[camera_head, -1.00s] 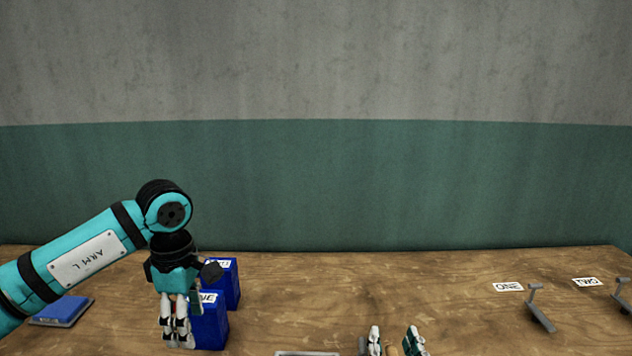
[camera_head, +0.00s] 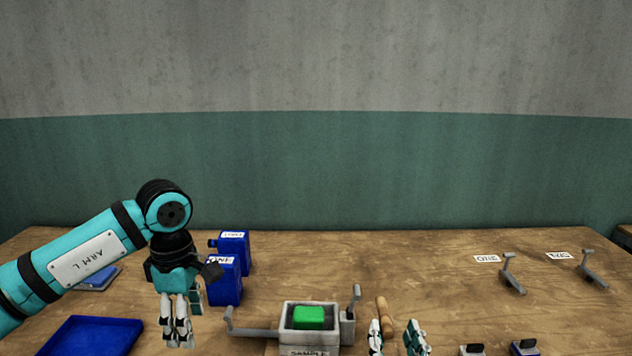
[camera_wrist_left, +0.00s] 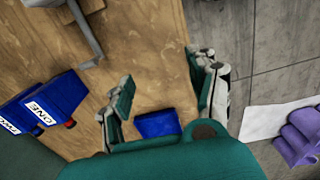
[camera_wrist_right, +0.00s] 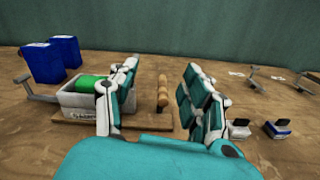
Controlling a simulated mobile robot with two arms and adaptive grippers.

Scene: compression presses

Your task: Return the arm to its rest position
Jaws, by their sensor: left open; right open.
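My left gripper (camera_head: 177,340) hangs at the end of the bent teal left arm (camera_head: 85,255), fingers pointing down, left of the blue boxes. Its spread fingers (camera_wrist_left: 163,75) show empty in the left wrist view. My right gripper (camera_head: 396,335) shows only by its fingers at the bottom of the head view, beside a wooden handle (camera_head: 383,316). In the right wrist view its fingers (camera_wrist_right: 160,70) are apart, with the handle (camera_wrist_right: 162,90) seen between them, and nothing is clearly held.
Blue boxes (camera_head: 224,284) and (camera_head: 233,250) stand right of the left gripper. A grey sample press (camera_head: 310,337) holds a green block (camera_head: 308,317). A blue tray (camera_head: 95,336) lies front left. Grey levers (camera_head: 513,273) stand at right. The back middle table is clear.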

